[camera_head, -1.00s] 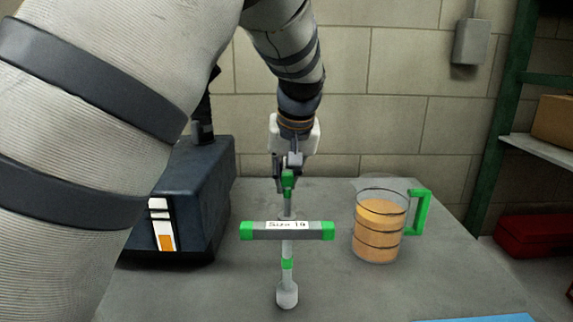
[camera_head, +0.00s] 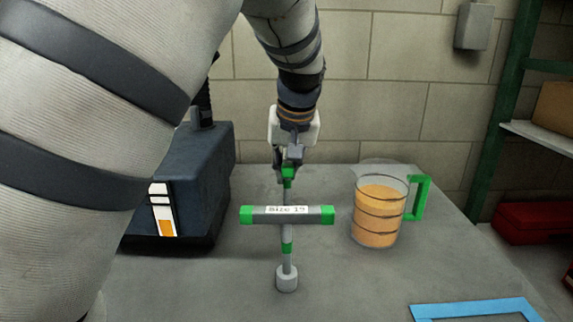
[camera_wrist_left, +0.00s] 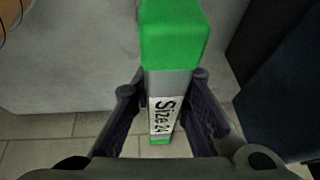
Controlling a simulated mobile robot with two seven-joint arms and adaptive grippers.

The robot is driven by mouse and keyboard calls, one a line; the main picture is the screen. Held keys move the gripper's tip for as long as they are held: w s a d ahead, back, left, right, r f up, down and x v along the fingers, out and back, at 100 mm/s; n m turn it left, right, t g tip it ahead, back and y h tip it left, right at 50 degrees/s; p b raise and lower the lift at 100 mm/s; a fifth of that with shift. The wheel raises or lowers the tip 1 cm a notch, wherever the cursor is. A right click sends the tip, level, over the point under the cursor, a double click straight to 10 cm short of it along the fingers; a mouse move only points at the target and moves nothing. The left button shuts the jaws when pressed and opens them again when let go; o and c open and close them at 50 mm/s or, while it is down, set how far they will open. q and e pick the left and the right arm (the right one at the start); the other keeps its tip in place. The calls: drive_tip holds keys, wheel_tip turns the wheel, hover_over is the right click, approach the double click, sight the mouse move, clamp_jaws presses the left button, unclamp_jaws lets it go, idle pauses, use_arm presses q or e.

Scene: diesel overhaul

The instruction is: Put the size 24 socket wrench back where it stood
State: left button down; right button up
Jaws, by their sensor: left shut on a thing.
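My left gripper (camera_head: 289,157) is shut on the size 24 socket wrench. In the left wrist view its grey handle with a "Size 24" label (camera_wrist_left: 165,115) lies between the fingers, and a green end (camera_wrist_left: 175,35) points to the top. In the head view only the green end (camera_head: 288,173) shows clearly, below the gripper; the shaft is largely hidden behind another wrench. That T-handled wrench, labelled "Size 19" (camera_head: 287,215), stands upright in front, its handle crosswise with green ends. I cannot tell how far the held wrench is from the table. My right gripper is not in view.
A measuring jug (camera_head: 378,212) with orange liquid and a green handle stands close on the right. A dark blue machine (camera_head: 190,180) stands on the left. A blue frame (camera_head: 475,308) lies at the front right. The grey table (camera_head: 400,280) is bare between them.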

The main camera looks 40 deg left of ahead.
use_arm(q)
drive_tip(key=shift+f, duration=0.65)
drive_tip(key=c, duration=0.9)
unclamp_jaws()
wheel_tip(320, 180, up, 9)
drive_tip(key=shift+r, duration=0.1)
